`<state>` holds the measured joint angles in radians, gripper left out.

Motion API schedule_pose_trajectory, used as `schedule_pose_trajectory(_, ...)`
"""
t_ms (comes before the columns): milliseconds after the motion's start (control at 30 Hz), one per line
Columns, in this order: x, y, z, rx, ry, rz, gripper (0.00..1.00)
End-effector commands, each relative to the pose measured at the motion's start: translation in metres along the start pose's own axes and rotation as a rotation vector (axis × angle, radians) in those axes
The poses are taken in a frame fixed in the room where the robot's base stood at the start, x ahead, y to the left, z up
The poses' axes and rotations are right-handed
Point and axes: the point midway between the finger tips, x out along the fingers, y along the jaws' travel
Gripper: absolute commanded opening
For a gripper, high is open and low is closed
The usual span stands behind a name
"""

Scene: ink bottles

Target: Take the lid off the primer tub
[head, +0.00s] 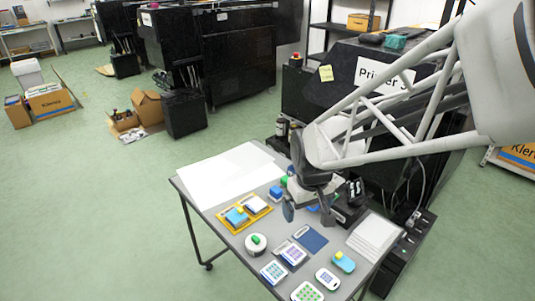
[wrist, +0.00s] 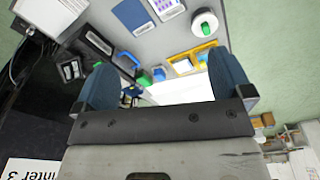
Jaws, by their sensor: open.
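A round white tub with a green knob on top (head: 256,244) stands near the front left edge of the table. It looks like the primer tub, though I can read no label. It also shows at the top of the wrist view (wrist: 205,24), beyond the right finger. My gripper (head: 307,211) is open and hangs over the back middle of the table, behind and to the right of this tub. In the wrist view the two blue fingers (wrist: 163,82) are wide apart with nothing held. A green and a blue piece show farther off between them.
Yellow trays (head: 222,222) with blue and white pieces stand behind the tub. White sheets (head: 225,175) cover the back left.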

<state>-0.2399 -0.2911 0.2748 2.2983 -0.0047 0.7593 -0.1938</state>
Motion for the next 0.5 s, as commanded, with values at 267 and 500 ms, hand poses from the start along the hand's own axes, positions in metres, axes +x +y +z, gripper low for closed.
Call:
schedule_pose_trajectory(267, 0.062, -0.035, -0.049, -0.151, -0.045, -0.019, 0.97)
schedule_pose_trajectory(500, 0.116, -0.069, -0.080, -0.271, -0.075, -0.032, 0.97)
